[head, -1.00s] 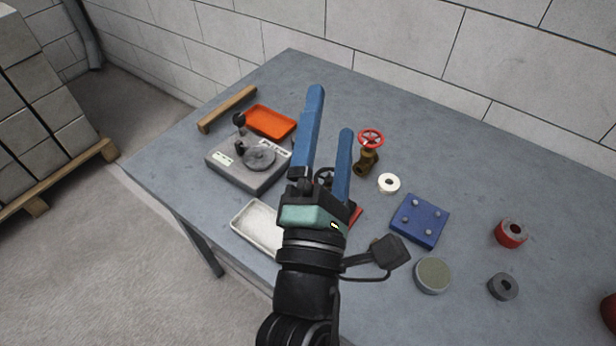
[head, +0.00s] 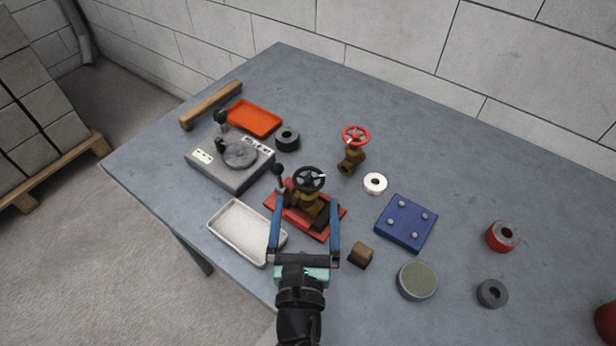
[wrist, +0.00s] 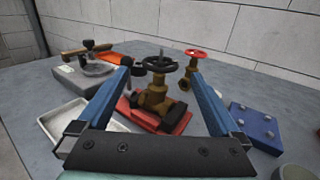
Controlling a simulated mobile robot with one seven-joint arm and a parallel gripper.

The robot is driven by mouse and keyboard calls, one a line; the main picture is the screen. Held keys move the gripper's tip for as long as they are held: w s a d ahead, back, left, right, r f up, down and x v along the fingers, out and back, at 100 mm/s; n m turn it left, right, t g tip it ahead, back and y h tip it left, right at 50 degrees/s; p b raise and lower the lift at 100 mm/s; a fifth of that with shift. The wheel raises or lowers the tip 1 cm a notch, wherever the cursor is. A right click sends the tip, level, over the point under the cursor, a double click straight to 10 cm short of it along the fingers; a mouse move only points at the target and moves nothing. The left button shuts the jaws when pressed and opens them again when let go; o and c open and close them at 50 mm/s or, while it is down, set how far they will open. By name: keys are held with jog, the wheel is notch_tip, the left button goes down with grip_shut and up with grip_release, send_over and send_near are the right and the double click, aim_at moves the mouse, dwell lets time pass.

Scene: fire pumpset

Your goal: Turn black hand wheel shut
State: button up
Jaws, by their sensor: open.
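The black hand wheel (head: 309,179) sits on top of a brass valve (head: 308,203) fixed to a red base plate (head: 284,217). In the wrist view the wheel (wrist: 160,64) stands upright on its stem, beyond and between my fingers. My gripper (head: 306,203) is open and empty, its two blue fingers spread apart and pointing at the valve. In the head view the fingers reach over the near part of the red base, one at each side of the valve. I cannot tell whether they touch anything. The gripper (wrist: 162,70) shows large in the wrist view.
A second brass valve with a red wheel (head: 355,135) stands behind to the right. A white tray (head: 240,232) and grey device (head: 228,165) lie left. A blue plate (head: 406,222), brown block (head: 361,255) and round tin (head: 418,281) lie right.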

aim_at(308, 192)
jog(key=shift+w+d, duration=0.2)
jog(key=shift+w, duration=2.8)
jog(key=c, duration=1.3)
